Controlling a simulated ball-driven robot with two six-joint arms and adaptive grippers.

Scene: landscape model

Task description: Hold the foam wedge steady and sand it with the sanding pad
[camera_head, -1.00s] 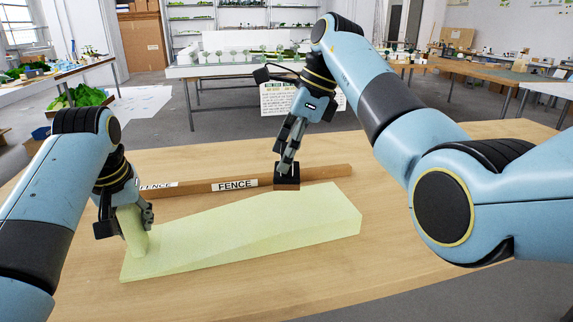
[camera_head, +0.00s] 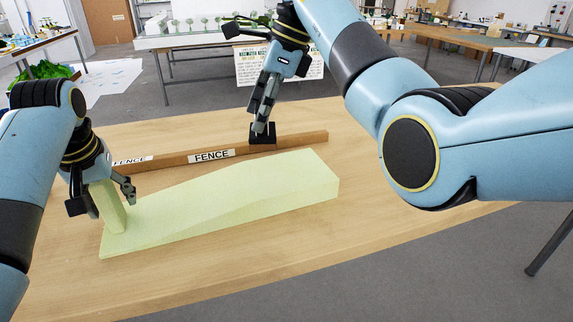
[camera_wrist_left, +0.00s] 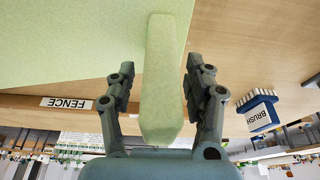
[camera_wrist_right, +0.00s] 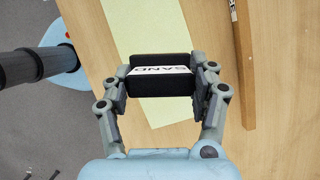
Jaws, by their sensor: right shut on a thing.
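The pale green foam wedge (camera_head: 245,205) lies on the table, with an upright post (camera_head: 108,208) at its left end. My left gripper (camera_head: 104,195) is around this post. In the left wrist view the open fingers (camera_wrist_left: 160,85) stand on either side of the post (camera_wrist_left: 163,80), with a gap on the left; contact on the right is unclear. My right gripper (camera_head: 263,128) is shut on the black sanding pad (camera_head: 262,134), by the wedge's far side. In the right wrist view the pad (camera_wrist_right: 160,86), labelled SAND, sits between the fingers; its underside is hidden.
A wooden fence strip (camera_head: 180,157) labelled FENCE runs along the wedge's far side. A blue brush block (camera_wrist_left: 258,110) labelled BRUSH shows in the left wrist view. The table (camera_head: 400,180) is clear to the right of the wedge.

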